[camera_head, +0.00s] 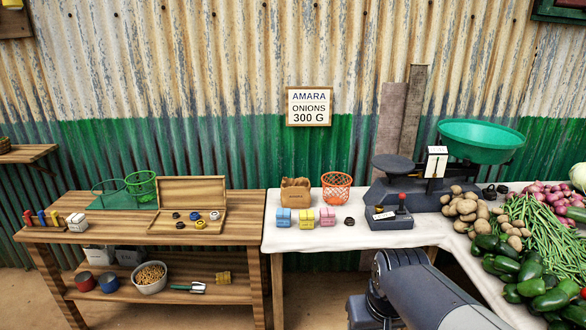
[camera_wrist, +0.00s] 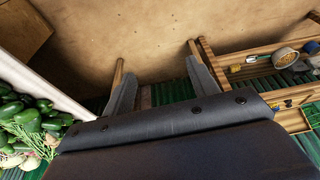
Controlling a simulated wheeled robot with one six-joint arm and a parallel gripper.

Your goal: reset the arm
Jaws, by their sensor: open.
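My gripper (camera_wrist: 160,68) shows in the wrist view as two grey fingers spread wide apart, open, with nothing between them. It is not seen in the head view. There my own dark grey arm rises from the bottom edge, right of centre, in front of the white-covered table (camera_head: 345,231). The wrist view is tilted and looks onto bare brown ground (camera_wrist: 155,35), with table legs near the fingertips.
A balance scale with a green pan (camera_head: 482,140) stands on the white table, beside potatoes (camera_head: 465,206) and green peppers (camera_head: 530,275). A wooden bench (camera_head: 110,232) stands left, with a lower shelf. Open floor lies in front.

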